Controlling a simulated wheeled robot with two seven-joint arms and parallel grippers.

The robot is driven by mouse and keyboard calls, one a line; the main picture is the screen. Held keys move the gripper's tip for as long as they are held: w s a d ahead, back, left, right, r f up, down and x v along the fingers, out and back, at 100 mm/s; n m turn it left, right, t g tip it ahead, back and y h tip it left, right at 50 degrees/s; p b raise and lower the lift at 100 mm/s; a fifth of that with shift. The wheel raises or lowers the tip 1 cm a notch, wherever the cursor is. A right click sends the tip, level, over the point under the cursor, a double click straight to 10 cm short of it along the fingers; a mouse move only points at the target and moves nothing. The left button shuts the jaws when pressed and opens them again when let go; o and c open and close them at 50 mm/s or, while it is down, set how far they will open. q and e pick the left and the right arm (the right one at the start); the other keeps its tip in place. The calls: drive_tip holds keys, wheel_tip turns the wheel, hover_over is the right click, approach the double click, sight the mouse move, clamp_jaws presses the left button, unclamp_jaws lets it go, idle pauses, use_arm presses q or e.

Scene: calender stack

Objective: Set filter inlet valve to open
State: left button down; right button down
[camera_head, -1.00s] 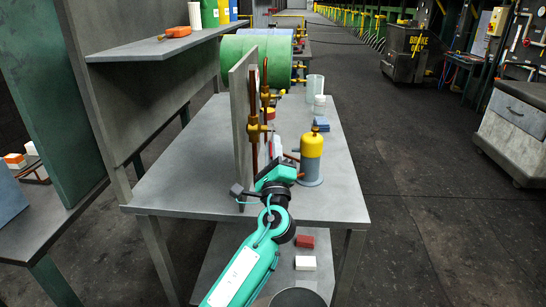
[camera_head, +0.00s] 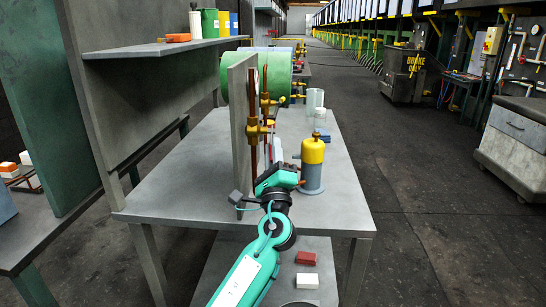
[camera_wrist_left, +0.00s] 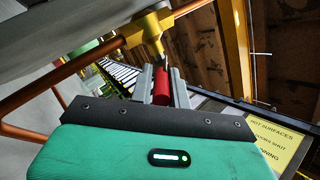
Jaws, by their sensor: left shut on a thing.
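In the left wrist view, my left gripper (camera_wrist_left: 162,76) has its two grey fingers on either side of a red valve handle (camera_wrist_left: 162,90) and is shut on it. The handle joins a brass-yellow valve body (camera_wrist_left: 148,28) on a copper pipe (camera_wrist_left: 85,60). In the head view, my left gripper (camera_head: 273,168) is beside the upright grey panel, and its grip is mostly hidden. Brass valves (camera_head: 256,131) sit on copper pipes along the panel. I cannot tell from labels which is the filter inlet valve. My right gripper is not in view.
A grey cylinder with a yellow top (camera_head: 312,152) stands just right of my gripper. The grey panel (camera_head: 240,110) is close on the left. The table's (camera_head: 170,190) left part is clear.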

use_arm(q)
drive_tip(key=shift+r, duration=0.15)
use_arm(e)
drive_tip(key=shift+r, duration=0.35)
use_arm(q)
drive_tip(key=c, duration=1.4)
unclamp_jaws()
drive_tip(key=shift+d, duration=0.1)
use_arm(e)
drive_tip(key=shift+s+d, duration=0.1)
